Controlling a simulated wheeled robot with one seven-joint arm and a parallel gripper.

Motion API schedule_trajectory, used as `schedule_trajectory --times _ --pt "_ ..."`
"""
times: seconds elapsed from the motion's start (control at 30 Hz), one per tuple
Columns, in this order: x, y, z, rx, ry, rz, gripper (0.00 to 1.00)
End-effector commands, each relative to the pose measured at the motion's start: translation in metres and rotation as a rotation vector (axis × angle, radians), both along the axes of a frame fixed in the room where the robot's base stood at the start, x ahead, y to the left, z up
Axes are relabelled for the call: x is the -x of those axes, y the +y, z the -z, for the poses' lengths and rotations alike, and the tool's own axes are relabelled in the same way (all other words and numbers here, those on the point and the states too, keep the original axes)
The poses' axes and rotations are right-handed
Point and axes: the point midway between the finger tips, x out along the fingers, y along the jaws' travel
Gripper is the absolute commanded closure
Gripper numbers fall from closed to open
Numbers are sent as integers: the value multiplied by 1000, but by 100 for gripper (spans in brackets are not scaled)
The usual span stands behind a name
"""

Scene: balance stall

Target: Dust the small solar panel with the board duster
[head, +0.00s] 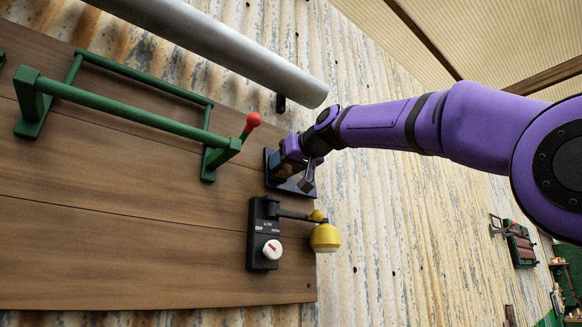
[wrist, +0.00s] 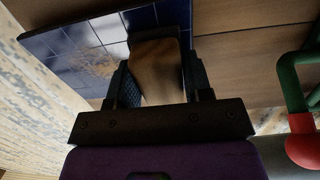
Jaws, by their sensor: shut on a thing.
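The small solar panel (wrist: 88,42) shows in the wrist view as dark blue cells with pale grid lines and a sandy dust patch on its left part. In the head view the panel (head: 271,180) is mostly behind my gripper, on the wooden board. My gripper (wrist: 158,85) is shut on the board duster (wrist: 157,62), a block with a tan-brown face. The duster is right over the panel's surface; I cannot tell whether it touches. In the head view my gripper (head: 291,165) hides most of the duster.
A green rail frame with a red-knobbed lever (head: 253,120) stands left of the panel. A black switch box (head: 264,245) with a white knob and a yellow lamp (head: 325,237) is just below. A grey metal pipe (head: 230,50) runs above. The wooden board (head: 120,240) is bare at lower left.

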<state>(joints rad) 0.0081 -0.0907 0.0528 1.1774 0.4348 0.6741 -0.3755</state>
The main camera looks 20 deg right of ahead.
Motion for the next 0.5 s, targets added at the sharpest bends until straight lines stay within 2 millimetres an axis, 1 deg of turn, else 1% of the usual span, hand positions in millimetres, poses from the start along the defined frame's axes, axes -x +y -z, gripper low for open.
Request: schedule_trajectory --times 0.03,0.17,0.33,0.5 --pt "-1 3 1 -1 2 -4 73" --pt "-1 5 1 -1 2 -4 73" --pt "0 5 -6 0 1 -3 73" --pt "-2 -3 -8 -1 3 -1 73"
